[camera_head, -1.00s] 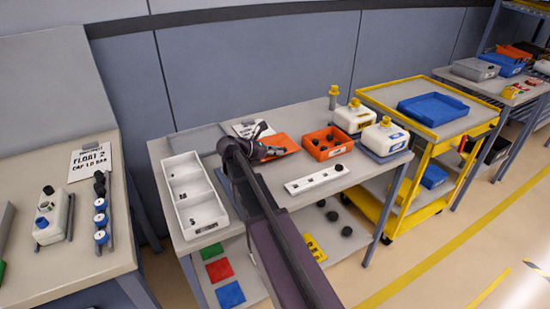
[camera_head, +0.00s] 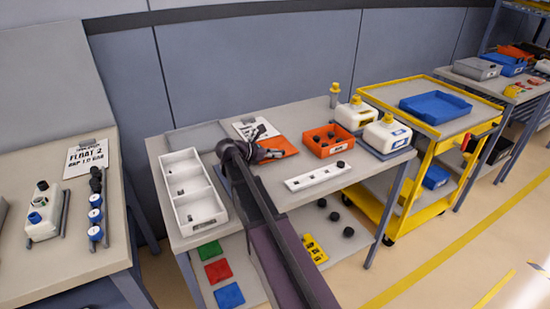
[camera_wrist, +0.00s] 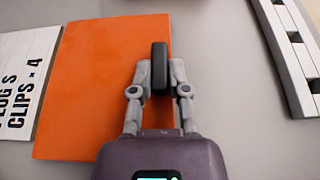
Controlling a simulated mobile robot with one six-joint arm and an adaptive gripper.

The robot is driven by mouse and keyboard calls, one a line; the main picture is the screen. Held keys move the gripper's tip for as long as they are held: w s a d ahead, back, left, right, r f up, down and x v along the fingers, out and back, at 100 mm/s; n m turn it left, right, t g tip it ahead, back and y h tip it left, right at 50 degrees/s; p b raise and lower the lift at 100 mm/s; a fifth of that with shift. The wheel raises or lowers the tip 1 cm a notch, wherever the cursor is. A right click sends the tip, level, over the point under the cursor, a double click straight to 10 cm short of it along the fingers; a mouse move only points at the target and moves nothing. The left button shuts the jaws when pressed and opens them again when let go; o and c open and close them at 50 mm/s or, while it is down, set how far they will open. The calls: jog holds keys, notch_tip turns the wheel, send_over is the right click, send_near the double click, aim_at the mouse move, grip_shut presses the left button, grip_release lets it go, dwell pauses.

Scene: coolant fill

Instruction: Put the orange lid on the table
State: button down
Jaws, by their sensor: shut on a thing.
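The orange lid (camera_head: 281,147) is a flat orange plate over the back middle of the grey table (camera_head: 368,172). It fills the left middle of the wrist view (camera_wrist: 95,90). My gripper (camera_head: 266,153) is at the lid's near side in the head view. In the wrist view my gripper (camera_wrist: 161,78) is shut on an upright black bar (camera_wrist: 160,52), which looks like the lid's handle. The bar's foot is hidden between the fingers, so I cannot tell how it joins the lid. I cannot tell whether the lid touches the table.
A white compartment tray (camera_head: 190,190) stands at left, a white strip with black pieces (camera_head: 318,176) in front. An orange bin (camera_head: 328,142) and white jugs (camera_head: 387,134) are at right. A printed card (camera_wrist: 22,80) lies beside the lid. Bare tabletop shows around the white strip.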

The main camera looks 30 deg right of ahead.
jog(key=shift+f, duration=0.15)
jog(key=c, duration=0.6)
grip_release()
jog(key=shift+r, duration=0.2)
jog(key=p+v, duration=0.4)
jog(key=v, duration=0.6)
jog(key=shift+r, duration=0.15)
jog(key=shift+p+v, duration=0.3)
jog(key=shift+v, duration=0.6)
jog(key=shift+a, duration=0.1)
